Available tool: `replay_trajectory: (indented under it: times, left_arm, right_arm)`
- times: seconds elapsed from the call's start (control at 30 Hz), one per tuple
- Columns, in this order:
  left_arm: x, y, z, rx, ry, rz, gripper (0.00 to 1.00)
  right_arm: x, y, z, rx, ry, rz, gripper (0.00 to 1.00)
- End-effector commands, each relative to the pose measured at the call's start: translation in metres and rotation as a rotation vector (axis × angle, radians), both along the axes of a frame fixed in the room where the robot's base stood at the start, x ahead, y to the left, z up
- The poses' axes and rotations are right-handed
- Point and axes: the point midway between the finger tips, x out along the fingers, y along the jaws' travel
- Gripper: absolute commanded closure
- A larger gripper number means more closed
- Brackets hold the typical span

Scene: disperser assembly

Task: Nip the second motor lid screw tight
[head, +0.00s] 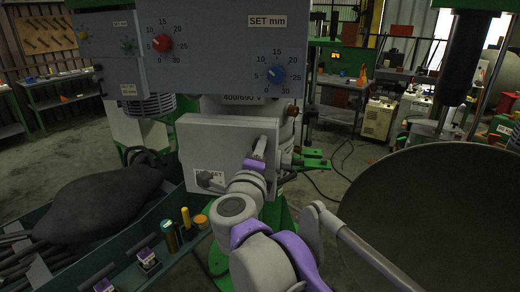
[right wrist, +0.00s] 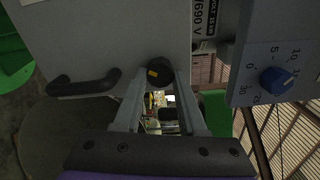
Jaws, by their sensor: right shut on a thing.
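The grey motor lid (head: 218,140) is closed on the motor housing, under the blue-knob control box. It fills the upper left of the right wrist view (right wrist: 100,35), with a black handle (right wrist: 85,84) along its edge. A round black screw head (right wrist: 159,67) with a small orange mark sits at the lid's edge. My right gripper (head: 268,141) is at the lid's right side. In the right wrist view its two fingers (right wrist: 160,78) lie on either side of the screw head, shut on it. The second lid screw cannot be told apart elsewhere. My left gripper is not in view.
Control boxes with a red knob (head: 162,43) and a blue knob (head: 276,73) hang just above the lid. A green trough (head: 110,262) with a dark sack (head: 100,200) lies at the lower left. A large dark round vessel (head: 430,210) fills the right.

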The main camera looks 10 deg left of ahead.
Motion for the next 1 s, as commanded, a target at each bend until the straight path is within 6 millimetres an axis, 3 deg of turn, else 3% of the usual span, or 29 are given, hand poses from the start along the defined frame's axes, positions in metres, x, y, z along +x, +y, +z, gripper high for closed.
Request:
replay_trajectory:
  times: [0.5, 1.0]
  left_arm:
    - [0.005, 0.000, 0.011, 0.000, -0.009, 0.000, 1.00]
    - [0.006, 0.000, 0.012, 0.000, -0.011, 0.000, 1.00]
  right_arm:
    - [0.000, 0.001, -0.001, 0.371, 0.033, 0.000, 1.00]
    - [0.000, 0.001, -0.002, 0.459, 0.042, 0.000, 1.00]
